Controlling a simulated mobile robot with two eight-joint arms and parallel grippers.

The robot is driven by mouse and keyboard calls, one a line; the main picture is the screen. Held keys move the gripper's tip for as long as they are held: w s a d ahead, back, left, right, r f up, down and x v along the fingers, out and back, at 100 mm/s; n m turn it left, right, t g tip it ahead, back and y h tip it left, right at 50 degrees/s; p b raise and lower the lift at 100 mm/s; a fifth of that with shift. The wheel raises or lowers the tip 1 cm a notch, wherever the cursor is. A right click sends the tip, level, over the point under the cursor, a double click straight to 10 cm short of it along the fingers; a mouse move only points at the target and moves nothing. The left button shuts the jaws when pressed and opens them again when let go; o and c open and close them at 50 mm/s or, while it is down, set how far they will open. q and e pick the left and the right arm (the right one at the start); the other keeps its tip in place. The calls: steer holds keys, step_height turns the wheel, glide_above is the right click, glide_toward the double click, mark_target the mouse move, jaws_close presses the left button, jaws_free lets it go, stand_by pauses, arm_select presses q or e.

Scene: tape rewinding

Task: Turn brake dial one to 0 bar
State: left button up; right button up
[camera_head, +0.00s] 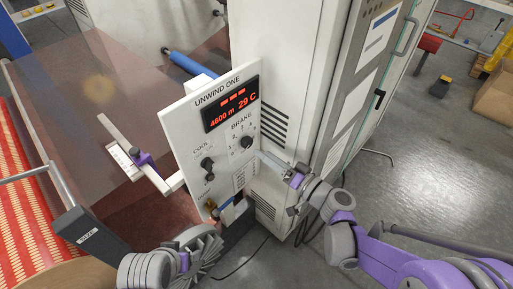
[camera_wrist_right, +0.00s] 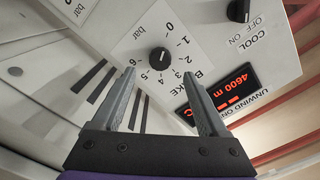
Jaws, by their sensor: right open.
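The brake dial (camera_head: 247,142) is a black round knob on the white UNWIND ONE panel (camera_head: 180,124), below the red display (camera_head: 232,103). In the right wrist view the dial (camera_wrist_right: 160,58) sits inside a printed scale from 0 to 6 bar; its pointer is too small to read. My right gripper (camera_head: 262,156) is open at the panel's right edge, close to the dial. In the wrist view its fingertips (camera_wrist_right: 158,78) are apart, with the dial just beyond them, seemingly not touched. My left gripper (camera_head: 198,245) is low, below the panel; its fingers are unclear.
The black COOL switch (camera_head: 207,163) is left of the dial and also shows in the wrist view (camera_wrist_right: 238,11). A grey cabinet (camera_head: 290,60) stands behind the panel. A red striped roll (camera_head: 25,190) is at the left. The floor at right (camera_head: 430,130) is mostly clear.

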steer(key=v, duration=0.4)
steer(key=shift+s+d, duration=0.3)
steer(key=s+a+n+g+h+p, duration=0.1)
steer(key=s+a+g+h+p, duration=0.1)
steer(key=s+g+h+p, duration=0.45)
steer(key=s+d+r+h+p, duration=0.2)
steer(key=s+d+h+p, duration=0.2)
steer(key=s+d, duration=0.6)
steer(key=shift+s+d+r+g+h, duration=0.4)
steer(key=shift+d+h, duration=0.25)
steer(key=shift+h, duration=0.5)
